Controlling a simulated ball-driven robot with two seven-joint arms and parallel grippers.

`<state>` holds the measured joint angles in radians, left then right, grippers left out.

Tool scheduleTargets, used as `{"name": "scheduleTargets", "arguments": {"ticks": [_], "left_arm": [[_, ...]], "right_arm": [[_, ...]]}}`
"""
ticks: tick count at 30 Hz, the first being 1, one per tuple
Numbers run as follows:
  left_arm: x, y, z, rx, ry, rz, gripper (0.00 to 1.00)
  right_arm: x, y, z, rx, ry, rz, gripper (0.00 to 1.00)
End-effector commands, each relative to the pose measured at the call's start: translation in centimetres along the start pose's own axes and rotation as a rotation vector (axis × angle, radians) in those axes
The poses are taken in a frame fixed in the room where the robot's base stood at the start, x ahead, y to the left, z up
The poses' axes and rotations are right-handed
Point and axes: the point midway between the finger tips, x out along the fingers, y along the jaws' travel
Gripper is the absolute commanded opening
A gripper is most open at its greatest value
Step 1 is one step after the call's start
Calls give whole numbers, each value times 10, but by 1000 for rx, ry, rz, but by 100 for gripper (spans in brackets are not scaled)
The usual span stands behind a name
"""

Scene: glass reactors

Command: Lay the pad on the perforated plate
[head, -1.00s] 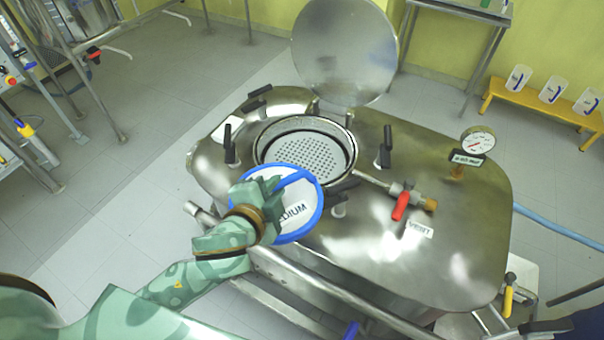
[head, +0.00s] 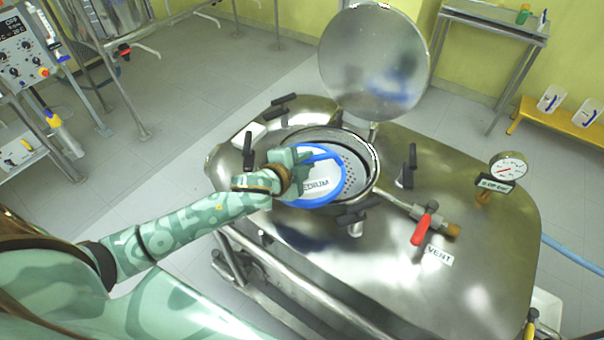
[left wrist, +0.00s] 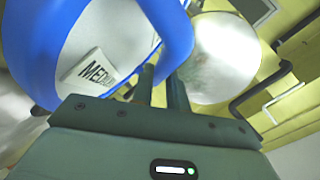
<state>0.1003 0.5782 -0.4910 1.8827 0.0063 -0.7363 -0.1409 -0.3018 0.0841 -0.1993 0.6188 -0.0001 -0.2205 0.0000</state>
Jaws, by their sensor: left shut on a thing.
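The pad is a white disc with a blue rim and a label; in the head view the pad (head: 312,189) is over the left front part of the round opening. My left gripper (head: 306,158) is shut on the pad's rim. The left wrist view shows the pad (left wrist: 95,45) close up, with the gripper fingers (left wrist: 160,85) at its blue edge. The perforated plate (head: 354,170) lies inside the opening; the pad and gripper hide its left part. I cannot tell whether the pad touches the plate. My right gripper is not in view.
The round lid (head: 374,62) stands open behind the opening. Black-handled clamps (head: 408,168) surround the opening. A red-handled valve (head: 426,222) and a gauge (head: 508,168) are to the right on the steel vessel top (head: 460,250).

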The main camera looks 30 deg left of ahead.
Motion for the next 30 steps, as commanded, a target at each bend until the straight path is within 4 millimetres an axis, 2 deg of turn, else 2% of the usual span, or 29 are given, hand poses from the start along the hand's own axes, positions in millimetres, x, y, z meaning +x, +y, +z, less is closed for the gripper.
{"name": "scheduleTargets", "arguments": {"ticks": [7,12,25,26,27,28,30], "left_arm": [[10,7,19,1,-1,-1,0],[21,32,29,-1,-1,1,0],[22,35,30,0,1,-1,0],[22,36,30,0,1,0,21],[22,35,30,0,1,0,32],[22,35,30,0,1,0,37],[22,35,30,0,1,0,37]], "right_arm": [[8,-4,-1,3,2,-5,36],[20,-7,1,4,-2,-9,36],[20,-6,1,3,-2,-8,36],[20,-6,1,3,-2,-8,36],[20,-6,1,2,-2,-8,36],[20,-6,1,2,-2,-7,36],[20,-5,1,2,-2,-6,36]]}}
